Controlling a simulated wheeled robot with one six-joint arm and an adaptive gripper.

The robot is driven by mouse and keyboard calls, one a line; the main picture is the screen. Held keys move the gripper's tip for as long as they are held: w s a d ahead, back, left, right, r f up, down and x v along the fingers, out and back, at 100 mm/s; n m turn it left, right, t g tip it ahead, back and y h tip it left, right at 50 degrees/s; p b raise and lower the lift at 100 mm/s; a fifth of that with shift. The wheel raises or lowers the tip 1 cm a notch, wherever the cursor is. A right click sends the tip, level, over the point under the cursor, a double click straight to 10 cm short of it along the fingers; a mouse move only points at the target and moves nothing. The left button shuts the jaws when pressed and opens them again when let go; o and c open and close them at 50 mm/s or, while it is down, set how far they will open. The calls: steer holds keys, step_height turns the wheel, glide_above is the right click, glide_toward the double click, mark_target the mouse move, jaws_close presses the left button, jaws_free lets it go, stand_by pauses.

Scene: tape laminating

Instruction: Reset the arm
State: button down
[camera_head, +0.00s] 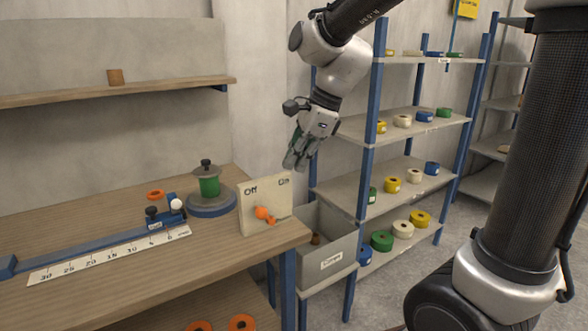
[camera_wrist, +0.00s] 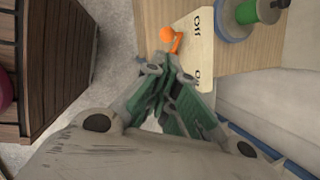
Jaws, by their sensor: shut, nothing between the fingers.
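My gripper (camera_head: 297,158) hangs from my arm in the head view, in the air just above and right of the switch panel. Its green-padded fingers are closed together with nothing between them; they also show in the wrist view (camera_wrist: 168,98). The cream switch panel (camera_head: 281,188), marked Off and On, stands on the workbench (camera_head: 110,270) at its right edge. Its orange lever (camera_head: 264,213) points toward the Off side. In the wrist view the orange lever knob (camera_wrist: 167,35) lies beyond the fingertips, apart from them.
A green roll (camera_head: 208,184) sits on a blue round base (camera_head: 213,206) left of the panel. A grey bin (camera_head: 335,256) stands right of the bench. A blue-post shelf (camera_head: 410,125) with tape rolls is behind my arm. A ruler (camera_head: 105,257) lies on the bench.

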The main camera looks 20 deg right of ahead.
steer(key=s+d+n+t+h, duration=0.2)
steer(key=s+d+n+h, duration=0.2)
steer(key=s+d+n, duration=1.4)
steer(key=shift+s+d+r, duration=0.35)
steer(key=shift+d, duration=0.15)
